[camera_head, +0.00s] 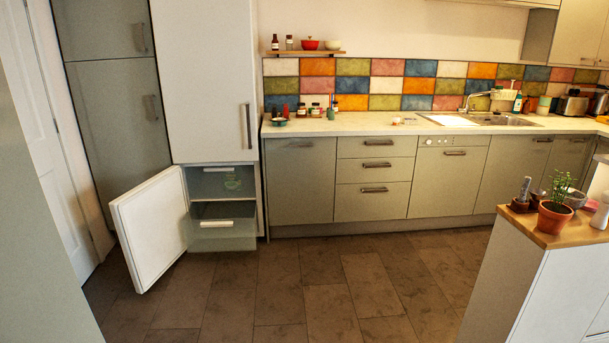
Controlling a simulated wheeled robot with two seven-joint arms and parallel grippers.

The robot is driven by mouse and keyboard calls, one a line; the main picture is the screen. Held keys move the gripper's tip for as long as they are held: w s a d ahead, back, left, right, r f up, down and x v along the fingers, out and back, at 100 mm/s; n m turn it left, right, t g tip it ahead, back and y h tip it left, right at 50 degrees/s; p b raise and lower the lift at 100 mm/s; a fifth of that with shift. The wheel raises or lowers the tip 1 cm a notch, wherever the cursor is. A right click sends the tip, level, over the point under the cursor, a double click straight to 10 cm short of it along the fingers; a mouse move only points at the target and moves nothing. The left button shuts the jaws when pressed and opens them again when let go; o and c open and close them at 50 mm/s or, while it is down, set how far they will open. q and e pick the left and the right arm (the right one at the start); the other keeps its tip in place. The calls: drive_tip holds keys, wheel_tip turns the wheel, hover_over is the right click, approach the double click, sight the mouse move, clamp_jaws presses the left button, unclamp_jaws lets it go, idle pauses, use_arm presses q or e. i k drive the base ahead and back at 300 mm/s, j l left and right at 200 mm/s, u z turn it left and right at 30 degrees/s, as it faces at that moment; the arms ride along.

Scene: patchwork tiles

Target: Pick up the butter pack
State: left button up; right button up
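I cannot make out a butter pack in the head view. A low cabinet, apparently a fridge or freezer compartment (222,211), stands open under a tall white door. Its white door (152,228) is swung out to the left. A greenish, partly see-through thing (232,182) shows on its upper level; I cannot tell what it is. A small pale thing (397,120) lies on the worktop, too small to identify. Neither of my grippers is in view.
The worktop (350,125) runs along the back, with jars at its left, a sink (495,119) and a toaster (572,106) at right. A counter with a potted plant (555,213) stands at front right. The tiled floor (320,285) between is clear.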

sight(406, 121)
drive_tip(key=i+z, duration=0.1)
drive_tip(key=i, duration=0.75)
drive_tip(key=i+j+z, duration=0.1)
drive_tip(key=i, duration=0.7)
drive_tip(key=i+j, duration=0.2)
drive_tip(key=i, duration=0.65)
drive_tip(key=i+l+z, duration=0.4)
drive_tip(key=i, duration=0.15)
drive_tip(key=i+z, duration=0.35)
drive_tip(key=i, duration=0.25)
drive_tip(key=i+z, duration=0.4)
drive_tip(key=i, duration=0.2)
drive_tip(key=i+j+z, duration=0.35)
drive_tip(key=i, duration=0.2)
drive_tip(key=i+l, duration=0.15)
drive_tip(key=i, duration=0.3)
drive_tip(key=i+l+z, duration=0.1)
drive_tip(key=i, duration=0.3)
drive_tip(key=i+l, duration=0.2)
drive_tip(key=i, duration=0.25)
